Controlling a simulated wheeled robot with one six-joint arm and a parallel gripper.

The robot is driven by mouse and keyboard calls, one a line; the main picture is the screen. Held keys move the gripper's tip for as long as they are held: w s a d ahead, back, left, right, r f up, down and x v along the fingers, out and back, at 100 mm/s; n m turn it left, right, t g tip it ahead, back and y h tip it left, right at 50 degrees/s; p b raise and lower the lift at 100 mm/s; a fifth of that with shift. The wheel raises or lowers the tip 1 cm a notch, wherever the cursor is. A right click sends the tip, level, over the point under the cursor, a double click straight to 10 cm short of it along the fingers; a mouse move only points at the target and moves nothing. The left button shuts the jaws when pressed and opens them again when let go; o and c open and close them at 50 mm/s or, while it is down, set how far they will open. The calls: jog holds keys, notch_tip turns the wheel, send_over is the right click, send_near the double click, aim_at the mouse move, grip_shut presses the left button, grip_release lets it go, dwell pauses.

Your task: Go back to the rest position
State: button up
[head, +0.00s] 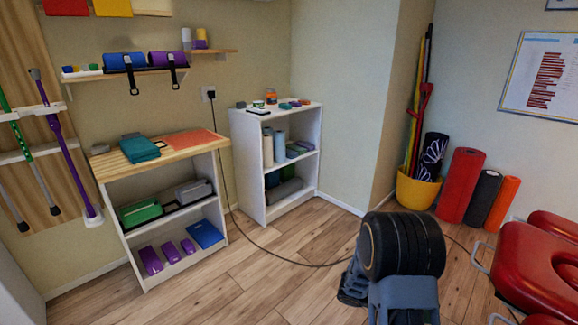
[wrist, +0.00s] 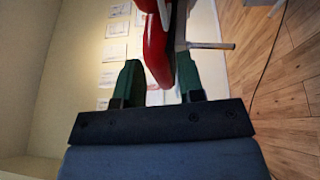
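My gripper (wrist: 158,66) shows in the wrist view with its two dark green fingers apart. Nothing is held between them; a red padded seat or couch (wrist: 157,45) shows beyond the fingers. In the head view my arm stands at the lower right, and its fingers cannot be made out there.
Red padded furniture (head: 535,265) stands close at the right. A wooden-topped shelf (head: 170,146) and a white shelf (head: 249,175) stand along the left wall. A yellow bucket (head: 416,190) and upright rolls (head: 461,185) stand at the back. A cable (head: 290,262) crosses the otherwise clear floor.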

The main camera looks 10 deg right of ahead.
jog(key=a+r+n+t+y+p, duration=0.2)
jog(key=a+r+t+y+p, duration=0.2)
jog(key=a+r+p, duration=0.3)
jog(key=a+r+n+t+y+p, duration=0.2)
jog(key=a+r+t+y+p, duration=0.3)
jog(key=r, duration=1)
jog(key=a+r+n+t+y+p, duration=0.2)
jog(key=a+r+t+y+p, duration=0.2)
jog(key=a+r+y+p, duration=0.3)
jog(key=a+r+p, duration=0.3)
jog(key=r+p, duration=0.1)
jog(key=p, duration=0.2)
jog(key=shift+a+r, duration=0.2)
jog(key=shift+a, duration=0.2)
jog(key=shift+s, duration=0.15)
